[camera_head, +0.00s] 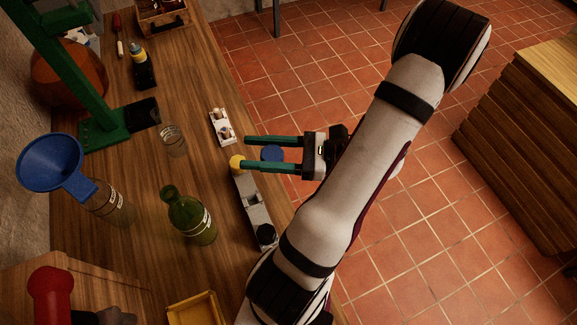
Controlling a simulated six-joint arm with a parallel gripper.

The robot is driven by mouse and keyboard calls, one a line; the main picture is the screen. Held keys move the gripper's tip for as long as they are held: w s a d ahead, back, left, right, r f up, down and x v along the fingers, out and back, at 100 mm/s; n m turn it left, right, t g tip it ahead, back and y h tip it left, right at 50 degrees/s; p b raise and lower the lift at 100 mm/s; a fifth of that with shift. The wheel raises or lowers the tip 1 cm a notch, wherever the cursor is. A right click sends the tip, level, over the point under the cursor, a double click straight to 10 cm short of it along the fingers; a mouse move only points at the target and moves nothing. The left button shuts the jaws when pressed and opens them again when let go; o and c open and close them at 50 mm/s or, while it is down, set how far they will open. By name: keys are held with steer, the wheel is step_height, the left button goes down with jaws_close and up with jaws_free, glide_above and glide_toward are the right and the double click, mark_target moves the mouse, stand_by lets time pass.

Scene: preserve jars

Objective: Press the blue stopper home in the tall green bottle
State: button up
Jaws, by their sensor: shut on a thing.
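My gripper (243,153) is shut on the blue stopper (271,153), which sits between its two teal fingers, well back from the tips. The gripper points left above the table's right edge, and the stopper shows against the floor tiles. The green bottle (195,222) stands on the table, below and left of the gripper, with a pale label on its side. Its neck (169,195) leans up-left in the picture and no stopper shows in it. The gripper and stopper are apart from the bottle.
A grey rack (247,189) with a yellow stopper (236,161) and a black stopper (266,233) lies beside the bottle. A blue funnel (50,163) stands over a clear bottle (112,205). A glass (173,140), white tray (215,117), green stand (106,134) and yellow tray (192,312) are nearby.

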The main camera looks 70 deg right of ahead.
steer(key=w+a+r+n+g+y, duration=0.8)
steer(key=w+a+r+y, duration=0.2)
steer(key=a+r, duration=0.3)
steer(key=shift+w+a+r+n, duration=0.25)
steer(key=shift+w+a, duration=0.55)
steer(key=shift+a, duration=0.4)
steer(key=shift+f, duration=0.2)
steer(key=shift+f, duration=2.8)
steer(key=shift+f, duration=1.7)
steer(key=o, duration=1.2)
